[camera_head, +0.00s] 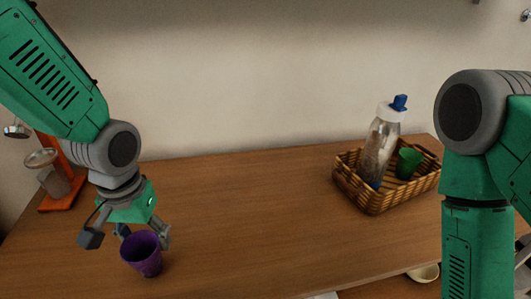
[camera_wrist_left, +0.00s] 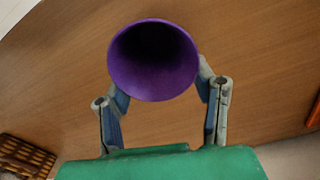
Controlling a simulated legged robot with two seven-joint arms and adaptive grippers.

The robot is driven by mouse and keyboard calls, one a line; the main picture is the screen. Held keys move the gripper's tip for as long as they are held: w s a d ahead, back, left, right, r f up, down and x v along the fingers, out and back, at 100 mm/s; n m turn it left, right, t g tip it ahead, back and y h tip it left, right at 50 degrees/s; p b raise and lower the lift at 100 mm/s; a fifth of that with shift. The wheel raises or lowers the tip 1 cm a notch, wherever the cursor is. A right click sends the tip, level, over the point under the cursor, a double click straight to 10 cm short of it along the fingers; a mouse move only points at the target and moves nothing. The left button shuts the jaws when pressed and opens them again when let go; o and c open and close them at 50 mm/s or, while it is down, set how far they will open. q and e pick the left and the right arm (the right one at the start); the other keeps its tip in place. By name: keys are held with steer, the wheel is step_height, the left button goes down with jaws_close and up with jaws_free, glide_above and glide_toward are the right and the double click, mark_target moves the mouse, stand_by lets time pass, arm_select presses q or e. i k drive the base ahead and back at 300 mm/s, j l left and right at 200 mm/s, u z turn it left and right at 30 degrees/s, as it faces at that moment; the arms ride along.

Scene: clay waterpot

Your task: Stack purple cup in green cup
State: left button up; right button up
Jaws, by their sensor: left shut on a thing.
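The purple cup (camera_head: 142,254) is at the left front of the table in the head view, its open mouth facing up. My left gripper (camera_head: 140,240) is shut on it. The left wrist view shows the purple cup (camera_wrist_left: 153,62) between the two fingers of my left gripper (camera_wrist_left: 160,95). I cannot tell whether the cup touches the table. The green cup (camera_head: 408,163) is in the wicker basket (camera_head: 378,205) at the right, tilted beside a bottle. My right arm shows at the right edge, but its gripper is out of view.
A clear bottle (camera_head: 379,150) with a blue and white cap stands in the basket. An orange-based appliance (camera_head: 62,190) stands at the far left. A pale bowl (camera_head: 424,273) is low at the right. The middle of the wooden table (camera_head: 260,215) is clear.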

mark_target(405, 169)
steer(key=l+u, duration=0.1)
steer(key=l, duration=0.7)
steer(key=k+l+u, duration=0.1)
steer(key=l, duration=0.7)
